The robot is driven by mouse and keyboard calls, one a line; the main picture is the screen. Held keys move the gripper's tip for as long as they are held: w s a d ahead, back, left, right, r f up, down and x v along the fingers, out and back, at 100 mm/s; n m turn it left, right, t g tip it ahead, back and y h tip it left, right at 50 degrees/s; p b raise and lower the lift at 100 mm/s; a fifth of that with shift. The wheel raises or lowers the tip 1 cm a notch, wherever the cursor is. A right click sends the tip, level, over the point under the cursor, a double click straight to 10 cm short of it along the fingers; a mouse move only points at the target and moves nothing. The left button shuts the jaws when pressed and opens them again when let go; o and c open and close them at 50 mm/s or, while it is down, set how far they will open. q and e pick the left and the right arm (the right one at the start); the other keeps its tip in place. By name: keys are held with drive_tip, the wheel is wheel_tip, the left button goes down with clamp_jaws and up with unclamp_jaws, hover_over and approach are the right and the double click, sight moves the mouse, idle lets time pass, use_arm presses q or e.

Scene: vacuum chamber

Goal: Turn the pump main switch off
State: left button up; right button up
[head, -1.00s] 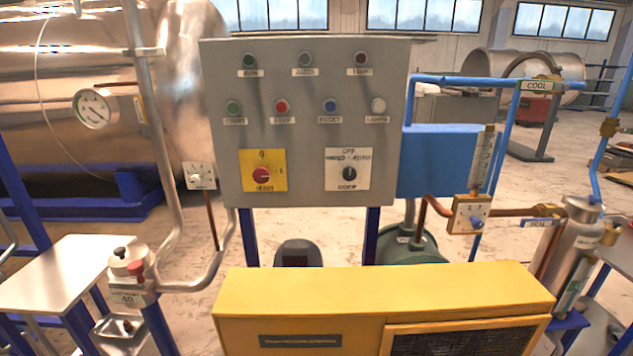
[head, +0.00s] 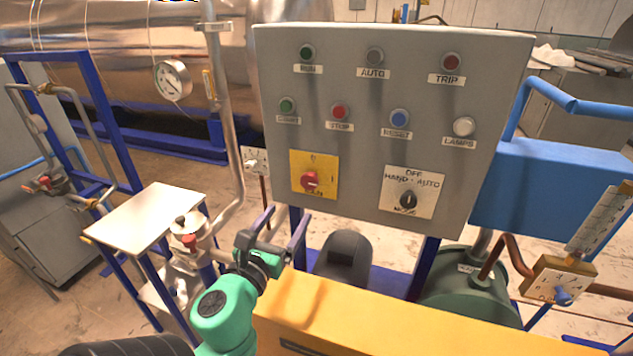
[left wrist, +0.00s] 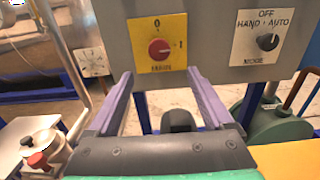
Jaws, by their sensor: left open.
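The main switch is a red rotary knob (head: 311,181) on a yellow plate (head: 327,165), at the lower left of the grey control panel (head: 400,100). Its handle looks roughly horizontal, toward the 1 mark. In the left wrist view the red knob (left wrist: 160,49) shows above and between my fingers, with 0 above it and 1 at its right. My left gripper (head: 275,222) is open and empty, below and in front of the panel, apart from the knob. Its two fingers (left wrist: 158,95) point toward the panel. My right gripper is not in view.
A black mode knob (head: 408,200) on a white plate sits right of the switch. Indicator lamps and push buttons are above. A yellow cabinet (head: 400,318) stands below the panel. A metal valve unit (head: 187,236) and pale table (head: 145,218) are at left.

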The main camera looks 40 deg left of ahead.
use_arm(q)
drive_tip(key=b, duration=0.8)
approach(308, 184)
drive_tip(key=x, duration=0.2)
drive_tip(key=f+x, duration=0.1)
drive_tip(key=x, duration=0.1)
drive_tip(key=shift+w+d, duration=0.1)
drive_tip(key=shift+w, duration=0.05)
drive_tip(key=w+p, duration=0.1)
drive_tip(key=w+a+p, duration=0.1)
drive_tip(key=w+r+p, duration=0.1)
drive_tip(key=shift+w+a+r, duration=0.1)
drive_tip(key=shift+w+a, duration=0.05)
drive_tip(key=shift+w, duration=0.15)
drive_tip(key=shift+w+a+p, duration=0.15)
drive_tip(key=shift+w+p, duration=0.1)
drive_tip(key=shift+p, duration=0.1)
drive_tip(key=shift+w, duration=0.3)
drive_tip(key=c, duration=1.3)
drive_tip(key=shift+c, duration=0.2)
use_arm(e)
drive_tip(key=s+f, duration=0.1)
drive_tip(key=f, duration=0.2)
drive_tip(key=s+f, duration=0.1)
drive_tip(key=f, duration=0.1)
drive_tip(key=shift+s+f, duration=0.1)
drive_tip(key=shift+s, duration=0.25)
